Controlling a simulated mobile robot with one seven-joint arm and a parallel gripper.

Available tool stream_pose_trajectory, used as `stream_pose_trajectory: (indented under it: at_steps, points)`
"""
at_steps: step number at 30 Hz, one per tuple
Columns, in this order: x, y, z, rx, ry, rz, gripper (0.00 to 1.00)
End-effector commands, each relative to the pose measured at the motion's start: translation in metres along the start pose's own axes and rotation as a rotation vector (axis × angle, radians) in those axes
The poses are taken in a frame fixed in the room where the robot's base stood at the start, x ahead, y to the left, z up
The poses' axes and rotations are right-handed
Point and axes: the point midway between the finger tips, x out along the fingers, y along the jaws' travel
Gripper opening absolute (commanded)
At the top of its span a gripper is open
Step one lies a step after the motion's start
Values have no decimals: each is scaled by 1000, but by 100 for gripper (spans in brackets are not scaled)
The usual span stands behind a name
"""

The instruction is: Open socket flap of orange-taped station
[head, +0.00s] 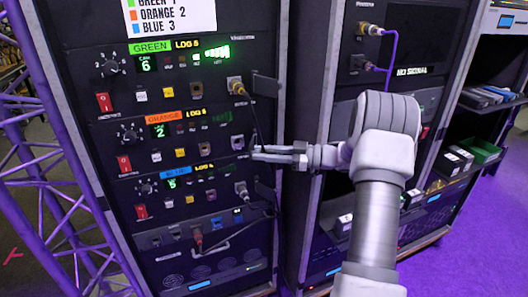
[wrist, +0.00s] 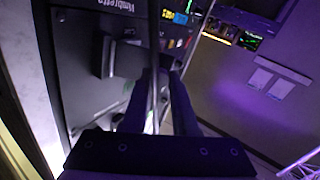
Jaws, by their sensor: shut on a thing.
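The orange-taped station is the middle row of the left rack, with an orange label (head: 161,118) and a display reading 2 (head: 160,131). Its square socket (head: 238,142) shows uncovered at the right end of the row. My gripper (head: 256,153) comes in from the right, just right of and slightly below that socket. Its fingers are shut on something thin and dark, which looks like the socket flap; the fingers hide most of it. In the wrist view my fingers (wrist: 165,90) reach toward the dark panel, beside a dark block (wrist: 120,58).
The green row above has a plug (head: 236,87) in its socket, with a dark cable (head: 252,115) hanging close by my fingertips. The blue row below also has a plug (head: 242,190). A second rack (head: 345,95) stands to the right, with a purple cable (head: 391,55).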

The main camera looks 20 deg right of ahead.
Motion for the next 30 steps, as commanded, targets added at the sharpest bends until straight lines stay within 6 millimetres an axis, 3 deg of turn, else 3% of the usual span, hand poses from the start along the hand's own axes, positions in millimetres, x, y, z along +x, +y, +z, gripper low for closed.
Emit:
stream_pose_trajectory:
  at_steps: [18,19,23,30]
  points:
    - [1,0,-2,-3,4,-10,0]
    - [1,0,-2,-3,4,-10,32]
    - [1,0,-1,-2,3,-10,56]
    - [0,0,-1,-1,2,-10,57]
